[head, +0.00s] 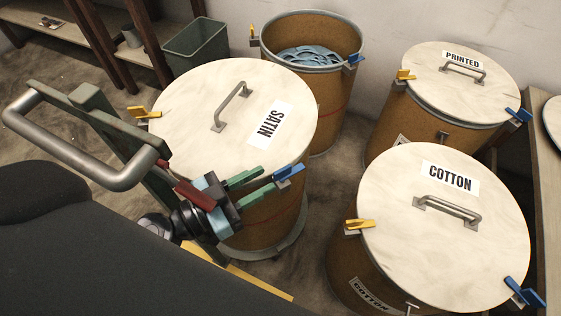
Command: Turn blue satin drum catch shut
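The satin drum (185,120) stands left of centre with its pale lid on, labelled SATIN. Its blue catch (291,171) is at the lid's lower right rim, with the lever pointing up and outward to the right. Its yellow catch (139,112) is on the lid's left side. My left gripper (268,180) is at the drum's front right, its two green fingers apart and pointing at the blue catch. The fingertips are close to the catch; I cannot tell whether they touch it. My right gripper is not in view.
The cotton drum (400,240) is at the front right and the printed drum (440,85) behind it, both lidded. An open drum (322,102) holding blue material stands at the back. A grey handle (85,150) on a green frame rises at left. A green bin (196,50) is behind.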

